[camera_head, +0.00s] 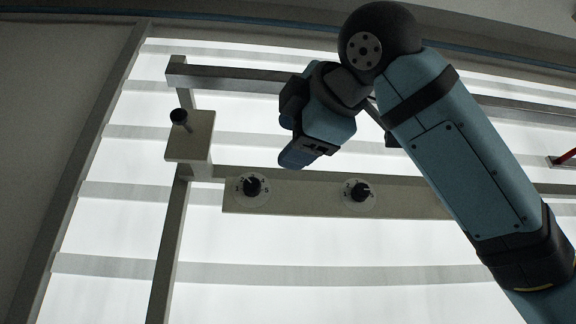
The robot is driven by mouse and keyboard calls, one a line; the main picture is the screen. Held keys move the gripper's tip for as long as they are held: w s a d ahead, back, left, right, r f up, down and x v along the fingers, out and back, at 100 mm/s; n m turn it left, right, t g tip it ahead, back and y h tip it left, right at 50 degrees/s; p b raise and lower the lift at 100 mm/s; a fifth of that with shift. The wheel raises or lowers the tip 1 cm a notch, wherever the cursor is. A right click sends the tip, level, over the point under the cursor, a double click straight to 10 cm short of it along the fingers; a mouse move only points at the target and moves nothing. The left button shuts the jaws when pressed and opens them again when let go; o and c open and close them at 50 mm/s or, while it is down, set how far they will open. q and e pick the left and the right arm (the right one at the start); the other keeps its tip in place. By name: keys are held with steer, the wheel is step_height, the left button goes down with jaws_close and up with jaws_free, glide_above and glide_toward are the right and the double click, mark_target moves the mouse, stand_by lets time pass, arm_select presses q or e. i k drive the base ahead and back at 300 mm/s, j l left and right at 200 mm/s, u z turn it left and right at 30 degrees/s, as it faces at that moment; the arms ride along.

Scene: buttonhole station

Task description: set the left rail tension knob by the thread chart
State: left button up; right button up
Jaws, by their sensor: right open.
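The left tension knob (251,187) is a dark knob on a pale round dial with small numerals, at the left end of a grey rail plate (305,203). Its exact setting is too small to tell. A similar right knob (360,192) with its own dial sits further right on the same plate. My right gripper (298,159) hangs above and between the two dials, open and apart from both knobs. Its arm comes in from the lower right. My left gripper is out of view. I see no thread chart.
A small pale box (189,140) with a black-headed lever (180,117) is fixed on the left post (168,245). An upper metal rail (225,77) runs behind my right arm. A red piece (568,155) shows at the right edge. The area below the plate is clear.

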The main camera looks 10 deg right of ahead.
mark_target(251, 185)
steer(key=k+l, duration=0.25)
steer(key=k, duration=0.2)
steer(key=k+l, duration=0.3)
steer(key=k, duration=0.2)
steer(key=k+l, duration=0.25)
steer(key=k, duration=0.2)
